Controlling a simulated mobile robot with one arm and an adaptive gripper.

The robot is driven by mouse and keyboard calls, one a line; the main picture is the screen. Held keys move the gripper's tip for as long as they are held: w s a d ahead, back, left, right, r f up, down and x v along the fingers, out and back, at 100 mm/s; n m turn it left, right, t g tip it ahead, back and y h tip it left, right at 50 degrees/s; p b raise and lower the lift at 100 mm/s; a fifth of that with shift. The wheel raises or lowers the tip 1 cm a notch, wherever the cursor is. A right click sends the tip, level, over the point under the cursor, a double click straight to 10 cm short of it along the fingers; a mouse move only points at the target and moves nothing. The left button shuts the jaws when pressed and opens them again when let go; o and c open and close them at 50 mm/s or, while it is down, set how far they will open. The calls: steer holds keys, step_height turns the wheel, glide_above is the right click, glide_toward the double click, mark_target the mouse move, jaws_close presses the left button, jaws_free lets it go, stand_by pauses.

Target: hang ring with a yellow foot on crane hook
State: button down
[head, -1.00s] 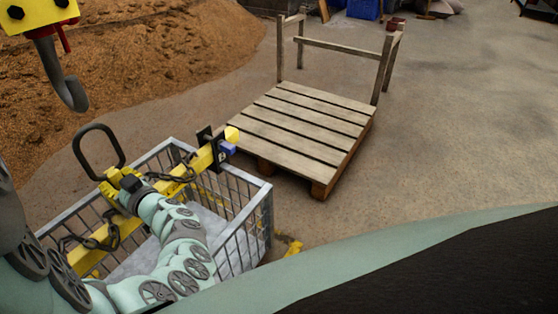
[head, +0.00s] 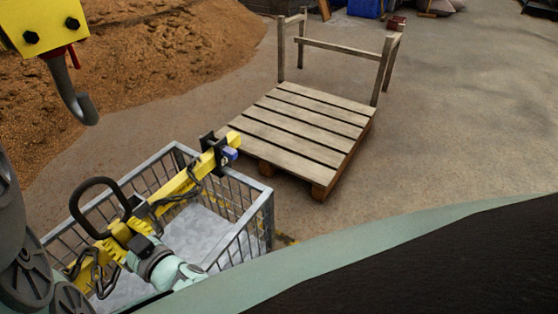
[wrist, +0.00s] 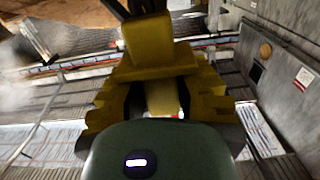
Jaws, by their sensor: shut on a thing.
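The dark ring (head: 73,208) stands upright above its yellow foot (head: 121,232), at a yellow beam with chains (head: 180,184) over the wire basket, in the head view. My gripper (head: 132,240) is shut on the yellow foot, at the near side of the ring. In the wrist view the yellow foot (wrist: 149,48) stands between my gripper's jaws (wrist: 160,105), with a dark part of the ring at the top edge. The crane hook (head: 80,105) hangs under a yellow block at upper left, above and apart from the ring. The ring is empty.
The grey wire basket (head: 262,205) surrounds the space below the beam. A wooden pallet cart (head: 290,135) with posts stands behind it to the right. A grain heap (head: 170,50) fills the upper left. Open concrete floor (head: 450,120) lies to the right.

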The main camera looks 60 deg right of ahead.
mark_target(116, 229)
steer(key=shift+s+a+r+p, duration=0.2)
steer(key=shift+s+r+p, duration=0.15)
steer(key=shift+r, duration=0.2)
steer(key=shift+w+r+p, duration=0.1)
steer(key=shift+r+p, duration=1.8)
steer(key=shift+r, duration=0.05)
